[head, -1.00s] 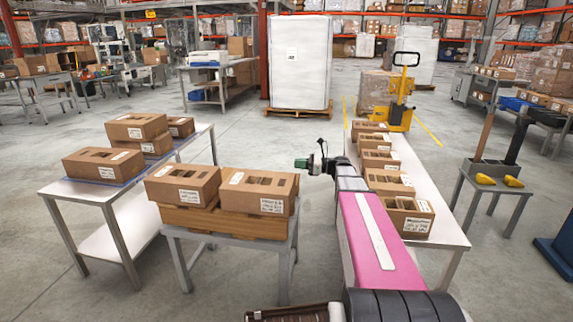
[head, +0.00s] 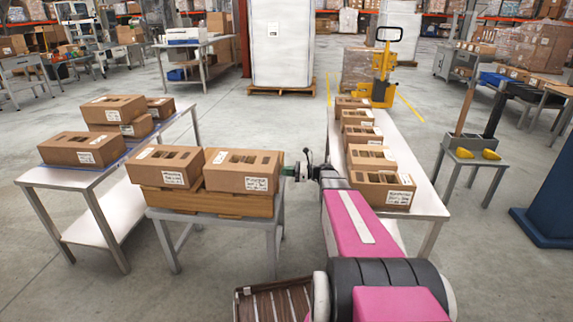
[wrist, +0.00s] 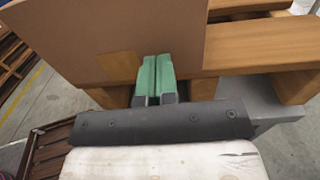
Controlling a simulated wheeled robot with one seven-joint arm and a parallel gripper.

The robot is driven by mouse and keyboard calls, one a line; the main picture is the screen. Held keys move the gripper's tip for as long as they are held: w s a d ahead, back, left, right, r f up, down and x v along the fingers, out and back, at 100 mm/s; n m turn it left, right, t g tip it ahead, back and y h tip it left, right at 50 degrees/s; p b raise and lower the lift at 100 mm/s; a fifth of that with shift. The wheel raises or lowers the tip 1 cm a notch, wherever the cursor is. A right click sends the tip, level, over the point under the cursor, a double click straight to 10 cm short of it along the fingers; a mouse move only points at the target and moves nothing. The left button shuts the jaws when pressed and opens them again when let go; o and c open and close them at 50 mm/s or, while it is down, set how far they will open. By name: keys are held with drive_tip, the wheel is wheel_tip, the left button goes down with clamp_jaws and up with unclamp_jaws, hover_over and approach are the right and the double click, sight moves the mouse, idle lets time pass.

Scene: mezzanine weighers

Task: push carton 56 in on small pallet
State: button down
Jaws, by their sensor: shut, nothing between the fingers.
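The small wooden pallet (head: 212,206) lies on a small grey table and bears two brown cartons. The right carton (head: 237,182) and the left carton (head: 185,177) stand side by side on it; their label numbers are too small to read, so I cannot tell which is 56. My gripper (head: 287,171) is shut and empty at the right side of the right carton. In the wrist view its green fingertips (wrist: 157,64) are at a plain carton wall (wrist: 140,30), touching or nearly so. Pallet boards (wrist: 245,59) show at the right there.
A table (head: 433,205) at right holds a row of several cartons close to my arm. A table at left (head: 65,177) holds more cartons on a blue sheet. A narrow floor gap lies between the small table and the right table.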

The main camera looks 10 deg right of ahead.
drive_tip(key=shift+w+a+f, duration=0.1)
drive_tip(key=shift+w+a, duration=0.05)
drive_tip(key=shift+a, duration=0.35)
drive_tip(key=shift+a, duration=0.1)
drive_tip(key=shift+x, duration=1.05)
